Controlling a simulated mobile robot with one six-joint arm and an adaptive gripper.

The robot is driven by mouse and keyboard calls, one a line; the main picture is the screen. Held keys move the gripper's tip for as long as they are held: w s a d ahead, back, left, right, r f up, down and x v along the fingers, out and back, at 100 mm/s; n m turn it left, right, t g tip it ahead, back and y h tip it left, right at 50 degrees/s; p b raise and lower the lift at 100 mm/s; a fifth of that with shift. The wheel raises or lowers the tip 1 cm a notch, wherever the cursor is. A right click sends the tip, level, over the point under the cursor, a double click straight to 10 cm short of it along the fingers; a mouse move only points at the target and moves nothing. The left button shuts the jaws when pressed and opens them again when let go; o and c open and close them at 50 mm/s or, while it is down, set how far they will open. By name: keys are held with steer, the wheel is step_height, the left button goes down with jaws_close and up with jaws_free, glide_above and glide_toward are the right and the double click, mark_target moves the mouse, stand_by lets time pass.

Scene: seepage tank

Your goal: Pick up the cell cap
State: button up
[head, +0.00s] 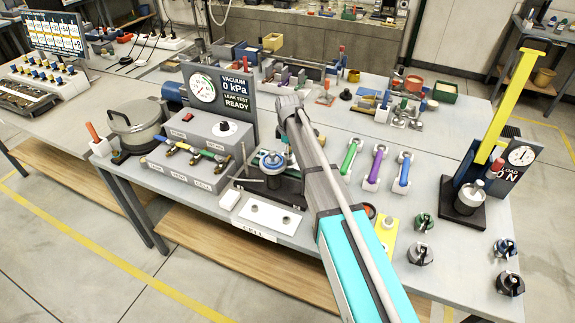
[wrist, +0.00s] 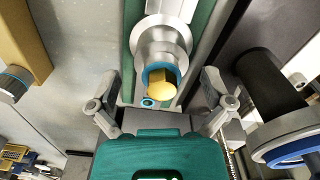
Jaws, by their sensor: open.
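In the head view a round metal piece with a blue ring (head: 272,162), which looks like the cell cap, sits upright on a black base (head: 270,185) behind the plate marked CELL. My gripper (head: 290,104) is above and behind it, near the gauge panel, partly hidden by my arm. In the wrist view my gripper (wrist: 160,100) is open, its fingers wide apart. A grey cylinder with a blue ring and gold hex end (wrist: 160,62) appears between and beyond the fingers; I cannot tell whether it is held by anything. A grey disc with a blue ring (wrist: 290,148) shows at lower right.
A vacuum panel (head: 222,90) and valve box (head: 200,145) stand left of my arm. A white plate with holes (head: 270,217) lies at the front.

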steer(key=shift+f+b, duration=0.95)
steer(key=shift+f, duration=0.3)
steer(key=c, duration=1.2)
steer(key=shift+r, duration=0.2)
steer(key=shift+c, duration=0.2)
step_height(320, 180, up, 10)
steer(key=p, duration=1)
steer(key=shift+f, duration=0.15)
steer(key=shift+s, duration=0.1)
steer(key=s+a+r+p, duration=0.4)
steer(key=s+r+p, duration=0.7)
steer(key=r+p, duration=0.2)
steer(key=shift+r, duration=0.15)
steer(key=shift+s, duration=0.1)
